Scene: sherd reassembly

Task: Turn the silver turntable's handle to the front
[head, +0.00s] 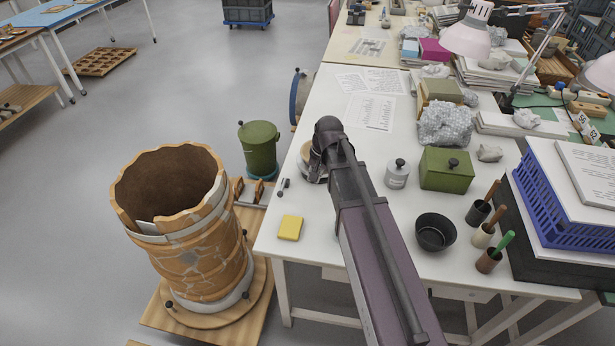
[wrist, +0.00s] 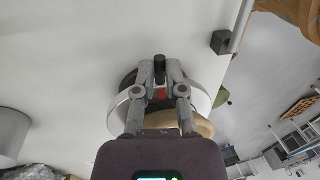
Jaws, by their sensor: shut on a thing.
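The silver turntable (head: 308,175) stands near the left edge of the white table, largely hidden by my arm in the head view. In the wrist view its pale round rim (wrist: 118,118) shows on both sides of my gripper. A tan piece of pottery (wrist: 204,129) sits on it, partly hidden behind my gripper. The black handle (wrist: 159,65) stands between my fingertips. My gripper (wrist: 160,77) is shut on this handle. In the head view the handle and fingertips are hidden by the arm.
A yellow sponge (head: 290,228) and a small dark tool (head: 284,187) lie nearby. A large banded pot (head: 190,255) and a green bin (head: 260,150) stand left of the table.

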